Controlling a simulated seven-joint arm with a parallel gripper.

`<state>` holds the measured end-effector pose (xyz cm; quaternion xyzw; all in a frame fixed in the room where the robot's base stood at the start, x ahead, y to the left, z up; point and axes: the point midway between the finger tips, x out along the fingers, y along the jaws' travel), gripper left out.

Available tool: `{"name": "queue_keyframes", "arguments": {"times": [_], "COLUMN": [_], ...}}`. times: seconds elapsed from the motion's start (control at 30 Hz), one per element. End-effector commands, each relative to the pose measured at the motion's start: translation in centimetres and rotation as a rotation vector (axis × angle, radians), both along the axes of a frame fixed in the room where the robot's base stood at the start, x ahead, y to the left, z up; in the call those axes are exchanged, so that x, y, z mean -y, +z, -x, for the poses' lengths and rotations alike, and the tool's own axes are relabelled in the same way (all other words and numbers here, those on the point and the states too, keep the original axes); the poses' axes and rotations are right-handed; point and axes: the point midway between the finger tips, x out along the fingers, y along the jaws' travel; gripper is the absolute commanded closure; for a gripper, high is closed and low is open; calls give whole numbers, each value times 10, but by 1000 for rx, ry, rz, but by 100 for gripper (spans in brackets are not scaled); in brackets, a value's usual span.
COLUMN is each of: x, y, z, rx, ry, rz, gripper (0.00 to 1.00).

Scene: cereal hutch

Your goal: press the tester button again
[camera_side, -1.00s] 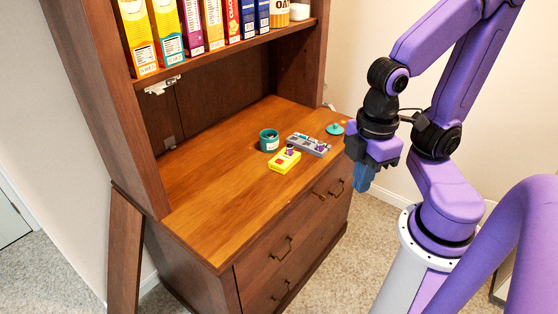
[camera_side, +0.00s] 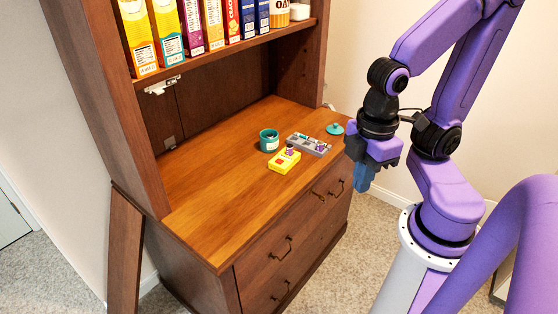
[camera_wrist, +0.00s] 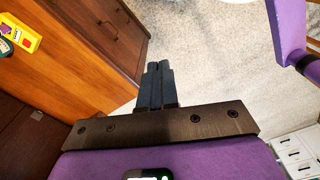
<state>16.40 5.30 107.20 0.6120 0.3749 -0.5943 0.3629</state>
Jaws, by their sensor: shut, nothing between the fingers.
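The yellow tester (camera_side: 284,160) lies on the wooden counter near its front edge. Its red button is a small spot on its top face, and a small purple and dark item sits at its back end. In the wrist view the tester (camera_wrist: 20,32) shows at the upper left, partly cut off by the frame, with its red button in sight. My gripper (camera_side: 361,184) hangs in front of the counter's right end, out past the edge and apart from the tester. In the wrist view its fingers (camera_wrist: 157,72) are together and empty, above the floor.
Behind the tester are a teal cup (camera_side: 269,141) and a grey tray (camera_side: 309,144) with small items. A teal lid (camera_side: 335,128) lies at the counter's right end. Cereal boxes (camera_side: 190,28) stand on the shelf above. The counter's left part (camera_side: 205,205) is clear.

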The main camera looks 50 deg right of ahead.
Motion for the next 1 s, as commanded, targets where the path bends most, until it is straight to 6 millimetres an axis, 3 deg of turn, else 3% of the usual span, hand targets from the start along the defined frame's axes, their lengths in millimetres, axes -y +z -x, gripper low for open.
{"name": "queue_keyframes", "arguments": {"times": [0.23, 0.37, 0.67, 0.87, 1.0], "x": [-2, -8, -12, 7, 31], "y": [-1, -7, -31, -50, -64], "z": [-6, -29, -131, -199, -242], "rx": [7, 38, 167, 246, 296], "ry": [-27, -124, -516, -768, -939], "rz": [-5, -28, -142, -229, -298], "gripper": [100, 100, 100, 100, 100]}}
